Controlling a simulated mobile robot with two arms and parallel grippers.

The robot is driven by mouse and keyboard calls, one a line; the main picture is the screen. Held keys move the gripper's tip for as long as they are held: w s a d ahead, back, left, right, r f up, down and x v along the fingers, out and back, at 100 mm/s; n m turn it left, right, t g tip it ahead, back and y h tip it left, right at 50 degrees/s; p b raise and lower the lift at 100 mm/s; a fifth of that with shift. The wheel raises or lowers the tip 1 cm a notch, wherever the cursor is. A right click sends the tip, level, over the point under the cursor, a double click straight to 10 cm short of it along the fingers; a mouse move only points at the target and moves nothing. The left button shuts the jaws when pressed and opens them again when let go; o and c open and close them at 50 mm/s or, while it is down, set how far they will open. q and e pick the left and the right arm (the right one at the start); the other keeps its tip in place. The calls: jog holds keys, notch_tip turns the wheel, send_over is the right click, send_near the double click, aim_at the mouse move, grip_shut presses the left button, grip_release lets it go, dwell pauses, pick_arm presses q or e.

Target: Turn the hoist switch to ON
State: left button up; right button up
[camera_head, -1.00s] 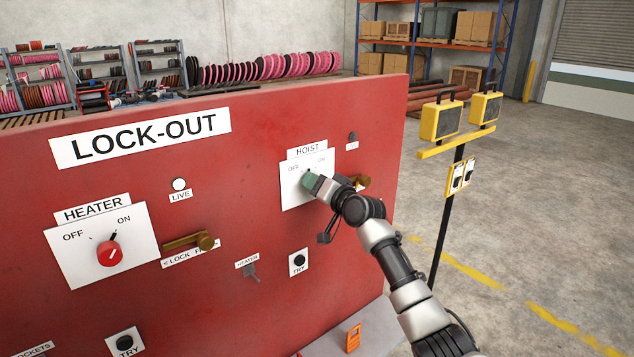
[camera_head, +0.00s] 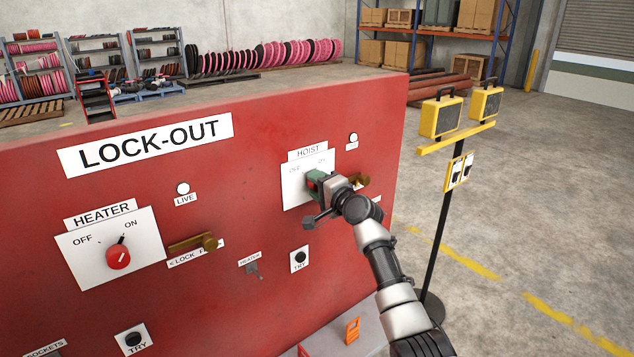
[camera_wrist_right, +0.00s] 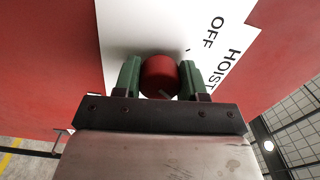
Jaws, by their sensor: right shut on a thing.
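The hoist switch has a white plate (camera_head: 293,194) marked OFF and ON, at the right of the red lock-out panel. Its red knob (camera_wrist_right: 160,76) sits between the two green fingers of my right gripper (camera_wrist_right: 160,80) in the right wrist view. My right gripper (camera_head: 314,182) is shut on the knob, and its hand covers the knob in the head view. The round hoist lamp (camera_head: 353,138) above right is white. My left gripper is not in view.
The heater switch (camera_head: 119,257) is at the left, its line tilted toward ON. Brass lock tabs (camera_head: 192,244) (camera_head: 361,181) stick out beside both switches. An orange item (camera_head: 352,330) lies on the ledge (camera_head: 370,340) below. A yellow lamp stand (camera_head: 446,220) stands right of the panel.

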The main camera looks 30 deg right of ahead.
dwell(0.4)
jog(key=shift+m, duration=0.3)
jog(key=o, duration=0.9)
jog(key=shift+o, duration=0.2)
jog(key=s+b, duration=0.3)
jog(key=s, duration=0.7)
jog(key=shift+s+d, duration=0.4)
jog(key=shift+d, duration=0.05)
